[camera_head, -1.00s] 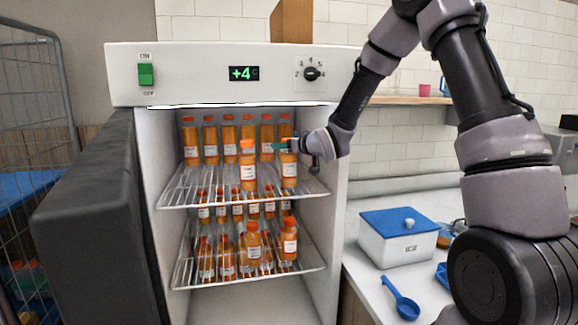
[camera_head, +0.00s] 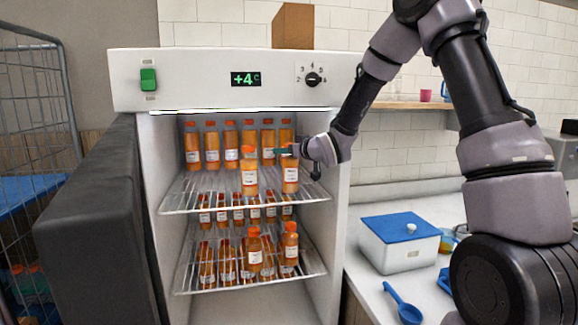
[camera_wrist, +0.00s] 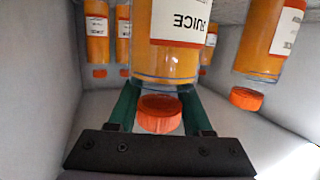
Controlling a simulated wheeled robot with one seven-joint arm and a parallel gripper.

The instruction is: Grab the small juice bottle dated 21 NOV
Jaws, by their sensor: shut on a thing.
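My gripper (camera_head: 288,151) is in the open cabinet at the upper shelf, reaching in from the right. Its green fingers are shut on the neck of the front right bottle (camera_head: 290,178), just beside its orange cap. The wrist view shows this bottle (camera_wrist: 170,65) upside down, its cap (camera_wrist: 160,113) between the fingers (camera_wrist: 160,108). Its label reads JUICE; no date is legible. It looks upright at shelf level; I cannot tell whether it touches the shelf. Another front bottle (camera_head: 249,178) stands left of it, and it probably shows at right in the wrist view (camera_wrist: 272,40).
A row of bottles (camera_head: 230,145) stands behind on the upper wire shelf (camera_head: 205,200). More fill the lower shelf (camera_head: 190,290). The black door (camera_head: 95,220) stands open at left. A white box with blue lid (camera_head: 400,245) and a blue scoop (camera_head: 403,302) are on the right counter.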

